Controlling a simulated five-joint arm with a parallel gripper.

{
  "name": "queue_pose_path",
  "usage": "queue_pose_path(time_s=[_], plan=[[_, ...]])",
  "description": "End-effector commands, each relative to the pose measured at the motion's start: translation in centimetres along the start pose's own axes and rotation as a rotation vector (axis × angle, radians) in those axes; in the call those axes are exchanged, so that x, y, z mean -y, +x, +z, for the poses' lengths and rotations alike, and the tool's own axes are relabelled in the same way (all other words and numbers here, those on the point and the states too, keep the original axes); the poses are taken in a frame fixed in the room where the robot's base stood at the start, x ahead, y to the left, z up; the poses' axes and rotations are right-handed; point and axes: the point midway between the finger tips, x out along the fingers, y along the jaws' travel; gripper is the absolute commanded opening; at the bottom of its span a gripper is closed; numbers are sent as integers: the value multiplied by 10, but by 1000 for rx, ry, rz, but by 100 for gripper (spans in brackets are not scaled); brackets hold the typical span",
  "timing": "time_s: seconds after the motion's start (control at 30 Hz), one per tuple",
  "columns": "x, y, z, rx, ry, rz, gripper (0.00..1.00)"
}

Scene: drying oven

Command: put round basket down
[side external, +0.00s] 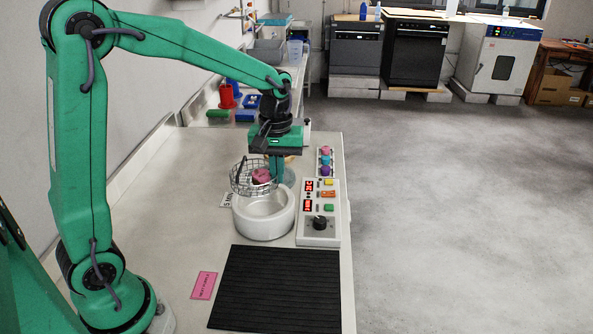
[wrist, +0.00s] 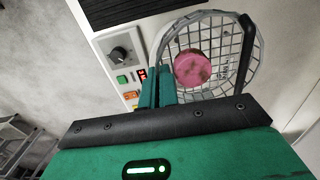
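The round wire basket (side external: 241,180) hangs from my gripper (side external: 277,180), above the far-left rim of the white round oven body (side external: 263,222), whose top is open. A pink round piece (side external: 261,176) lies in the basket. In the wrist view the basket (wrist: 247,68) and the pink piece (wrist: 192,67) are seen from above. The green fingers of my gripper (wrist: 160,76) are close together at the basket's edge, shut on it; the exact contact is partly hidden.
A control box (side external: 318,228) with a black knob and red displays stands right of the oven body. A black ribbed mat (side external: 278,290) and a pink card (side external: 203,285) lie nearer. Coloured knobs (side external: 326,160) stand behind the box. The left bench top is clear.

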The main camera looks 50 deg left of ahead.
Motion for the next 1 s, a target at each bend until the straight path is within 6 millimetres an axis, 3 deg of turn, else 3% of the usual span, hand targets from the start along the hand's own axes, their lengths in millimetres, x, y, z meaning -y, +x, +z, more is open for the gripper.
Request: queue_pose_path(time_s=[0.2,0.4,0.73,1.0], plan=[[16,22,-32,3,-4,-2,0],[24,33,-50,0,-1,0,0],[26,39,-53,1,0,-1,0],[26,67,-52,2,0,-1,0]])
